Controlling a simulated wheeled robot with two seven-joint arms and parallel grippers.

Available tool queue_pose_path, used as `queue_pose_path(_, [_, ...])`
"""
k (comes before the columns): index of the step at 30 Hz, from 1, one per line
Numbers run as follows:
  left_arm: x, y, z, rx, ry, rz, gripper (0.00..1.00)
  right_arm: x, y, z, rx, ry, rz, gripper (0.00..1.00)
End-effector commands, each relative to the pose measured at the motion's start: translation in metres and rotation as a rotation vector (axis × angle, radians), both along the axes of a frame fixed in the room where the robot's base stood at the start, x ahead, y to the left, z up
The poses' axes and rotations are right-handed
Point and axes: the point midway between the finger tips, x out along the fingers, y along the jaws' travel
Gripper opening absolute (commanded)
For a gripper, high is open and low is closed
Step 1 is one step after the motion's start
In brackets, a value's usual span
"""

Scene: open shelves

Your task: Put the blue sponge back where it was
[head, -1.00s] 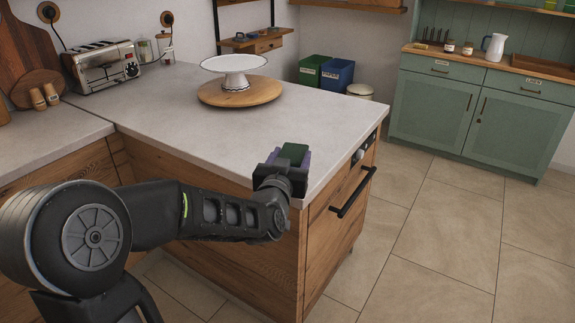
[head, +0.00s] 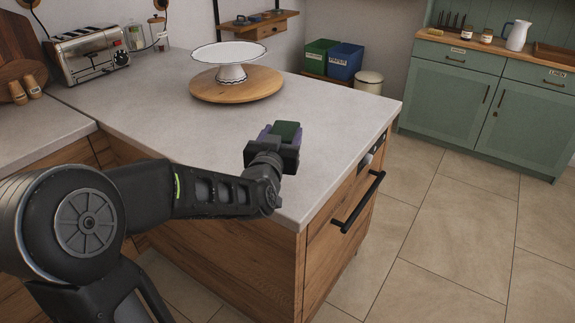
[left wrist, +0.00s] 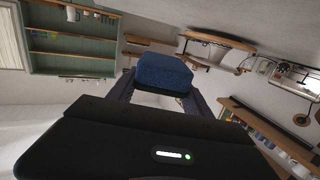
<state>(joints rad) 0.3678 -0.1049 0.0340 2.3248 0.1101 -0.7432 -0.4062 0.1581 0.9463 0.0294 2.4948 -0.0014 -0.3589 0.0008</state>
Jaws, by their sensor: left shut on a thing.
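My left gripper (head: 274,142) is shut on the blue sponge and holds it above the front corner of the grey worktop. In the head view the sponge (head: 287,130) shows a dark green top face between the fingers. In the left wrist view the sponge (left wrist: 163,72) shows its blue face, gripped between the two fingers. My right gripper is not in view.
A white cake stand (head: 231,54) stands on a round wooden board (head: 237,90) on the worktop (head: 330,110). A small wooden wall shelf (head: 258,22) holds small items. Green and blue bins (head: 344,61) stand beyond. The middle worktop is clear.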

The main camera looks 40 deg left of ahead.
Motion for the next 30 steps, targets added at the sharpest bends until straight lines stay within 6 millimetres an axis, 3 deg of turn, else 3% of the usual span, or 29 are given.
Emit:
queue_pose_path(10, [0.0, 0.0, -0.004, 0.0, 0.001, 0.0, 0.26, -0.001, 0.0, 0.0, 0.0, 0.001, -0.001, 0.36])
queue_pose_path(21, [0.0, 0.0, -0.06, -0.001, 0.003, 0.001, 0.26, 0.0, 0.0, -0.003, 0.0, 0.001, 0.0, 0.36])
queue_pose_path(30, [0.0, 0.0, -0.063, 0.0, 0.0, 0.0, 0.26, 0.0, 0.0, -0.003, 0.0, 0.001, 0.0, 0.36])
